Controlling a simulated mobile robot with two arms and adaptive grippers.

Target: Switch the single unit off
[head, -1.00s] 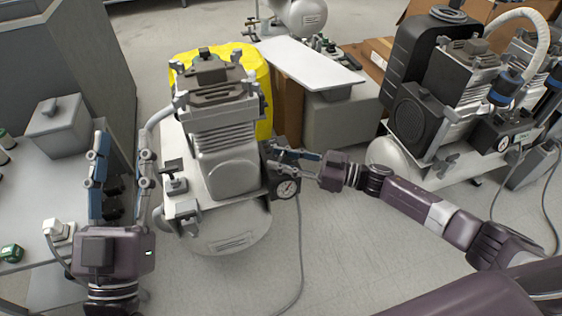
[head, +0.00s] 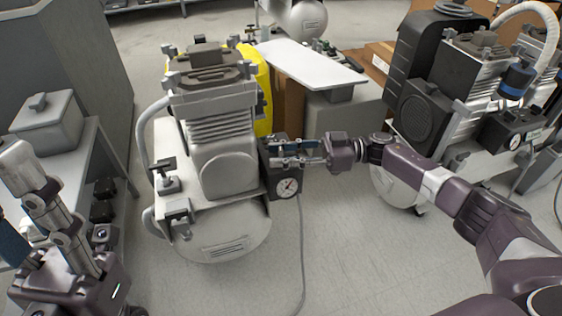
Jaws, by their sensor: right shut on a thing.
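The single unit is a grey compressor (head: 222,150) with a finned motor on a white tank (head: 215,240), standing upright left of the middle. A dark switch box (head: 285,178) with a round gauge (head: 287,187) sits on its right side. My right gripper (head: 276,151) reaches in from the right and is shut on the top part of this switch box; its fingers hide what exactly they hold and the switch position. My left gripper (head: 22,205) is at the lower left, fingers apart and empty, away from the compressor, partly cut off by the frame.
A grey bench (head: 75,160) with a lidded box (head: 48,120) stands at the left. A yellow object (head: 262,95) and a white board (head: 310,63) are behind the compressor. A larger compressor (head: 455,95) stands at the right. A cable (head: 301,250) runs down to the clear floor in front.

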